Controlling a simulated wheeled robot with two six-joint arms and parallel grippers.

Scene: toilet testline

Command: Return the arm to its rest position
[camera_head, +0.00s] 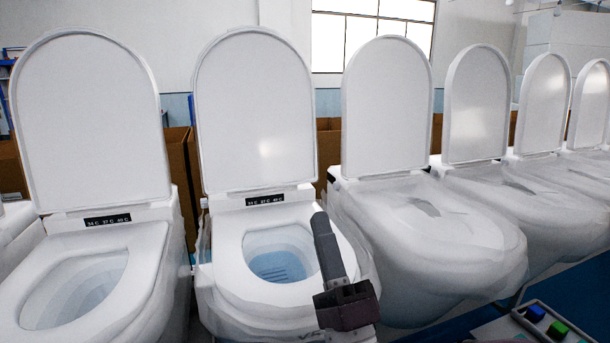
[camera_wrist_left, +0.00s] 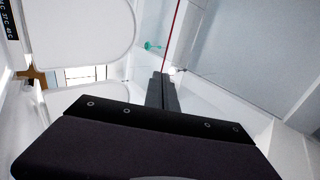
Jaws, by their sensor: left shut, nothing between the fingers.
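My left gripper (camera_head: 319,217) is dark and stands over the front right part of the second toilet from the left (camera_head: 228,282). Its fingers point up and away, toward the toilet's raised lid (camera_head: 253,110). In the left wrist view the two fingers (camera_wrist_left: 161,78) lie together with nothing between them. The gripper covers part of the seat's right side, and I cannot tell whether it touches the seat. My right gripper is in neither view.
More toilets with raised lids stand in a row, one at the left (camera_head: 150,280) and several to the right (camera_head: 450,235). A control box with a blue button (camera_head: 535,312) and a green button (camera_head: 557,330) is at the lower right. Brown cartons (camera_head: 328,140) stand behind.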

